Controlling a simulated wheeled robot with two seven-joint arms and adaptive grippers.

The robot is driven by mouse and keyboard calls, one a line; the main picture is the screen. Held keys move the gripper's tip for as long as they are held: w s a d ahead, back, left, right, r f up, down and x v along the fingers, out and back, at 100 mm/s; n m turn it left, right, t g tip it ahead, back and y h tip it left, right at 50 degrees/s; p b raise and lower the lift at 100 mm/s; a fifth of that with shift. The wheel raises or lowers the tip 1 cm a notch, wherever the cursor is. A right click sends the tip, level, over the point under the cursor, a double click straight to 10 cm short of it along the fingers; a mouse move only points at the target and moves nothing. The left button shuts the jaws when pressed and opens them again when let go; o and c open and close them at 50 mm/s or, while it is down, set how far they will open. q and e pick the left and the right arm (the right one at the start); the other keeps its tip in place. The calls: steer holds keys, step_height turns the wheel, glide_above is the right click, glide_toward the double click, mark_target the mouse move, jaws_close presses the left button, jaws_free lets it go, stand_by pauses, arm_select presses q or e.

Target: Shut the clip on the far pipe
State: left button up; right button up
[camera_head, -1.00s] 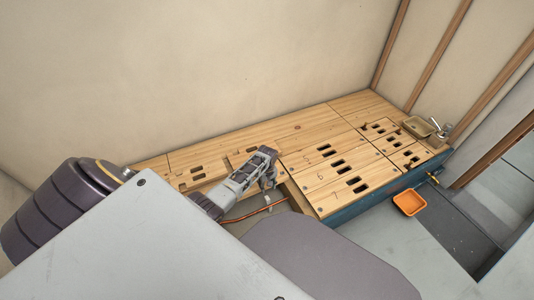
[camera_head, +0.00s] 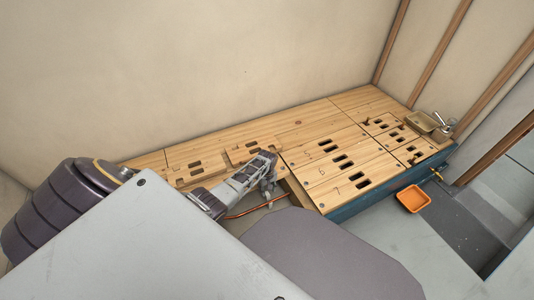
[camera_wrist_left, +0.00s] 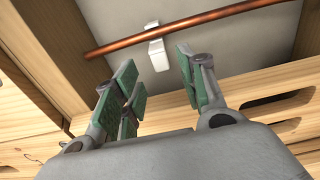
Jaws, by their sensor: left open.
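A copper pipe (camera_wrist_left: 200,22) crosses the top of the left wrist view; it also shows in the head view (camera_head: 257,207), in a gap in the wooden bench. A white clip (camera_wrist_left: 157,55) sits at the pipe, with a small part showing on the pipe's other side. I cannot tell whether the clip is open or shut. My left gripper (camera_wrist_left: 158,75) is open and empty, its green-padded fingers pointing at the clip, one to each side in the picture. In the head view my left gripper (camera_head: 270,178) is over the gap, beside the pipe. My right gripper is out of view.
The wooden bench (camera_head: 300,120) has slotted boards on both sides of the gap. Wooden edges (camera_wrist_left: 45,50) border the gap closely. A tan tray (camera_head: 420,121) stands at the bench's far right end. An orange bin (camera_head: 413,198) is below the bench's front.

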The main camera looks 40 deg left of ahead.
mark_target(267, 194)
arm_select(q)
steer(key=shift+f+b, duration=0.95)
steer(key=shift+f, duration=0.5)
steer(key=shift+f+b, duration=0.45)
steer(key=shift+f, duration=0.25)
steer(key=shift+c, duration=0.5)
jaws_close()
